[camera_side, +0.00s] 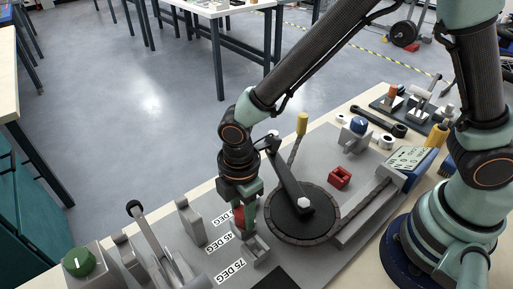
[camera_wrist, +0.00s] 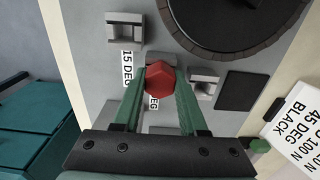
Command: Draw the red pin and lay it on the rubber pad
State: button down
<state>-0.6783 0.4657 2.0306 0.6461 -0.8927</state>
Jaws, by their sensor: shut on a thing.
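My gripper (camera_side: 246,212) is shut on the red pin (camera_side: 239,214), whose hexagonal red head (camera_wrist: 160,78) shows between the green fingers in the wrist view. The pin is over the middle stop position, by the 45 DEG label (camera_side: 225,238). Its lower part is hidden, so I cannot tell whether it still sits in a hole. The black rubber pad (camera_wrist: 240,91) lies flat and bare to the right of the gripper in the wrist view. In the side view the pad (camera_side: 277,280) is partly cut off at the bottom edge.
Grey stop blocks (camera_wrist: 125,28) (camera_wrist: 205,83) stand on either side of the pin. A dark round disc (camera_side: 300,222) with a lever is close beside my gripper. A red block (camera_side: 340,177) and a yellow-handled lever (camera_side: 301,125) are behind. A printed card (camera_wrist: 290,125) lies beyond the pad.

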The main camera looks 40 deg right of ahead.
jog(key=shift+r, duration=2.05)
jog(key=shift+r, duration=0.1)
jog(key=shift+r, duration=1.9)
jog(key=w+d+r+m, duration=0.2)
jog(key=d+r+m, duration=0.1)
jog(key=d+m, duration=0.75)
jog(key=w+d+r+m, duration=0.25)
jog(key=d+m, duration=0.45)
jog(key=d, duration=0.6)
notch_tip(320, 180, up, 4)
jog(key=n, duration=0.9)
send_over(242, 211)
jog(key=d, duration=0.8)
jog(key=s+a+r+n, duration=0.2)
jog(key=s+a+n, duration=0.7)
jog(key=s+a, duration=0.3)
jog(key=shift+m, duration=0.25)
notch_tip(242, 211, down, 19)
jog(key=shift+w+d+f, duration=0.1)
jog(key=shift+w+f, duration=0.05)
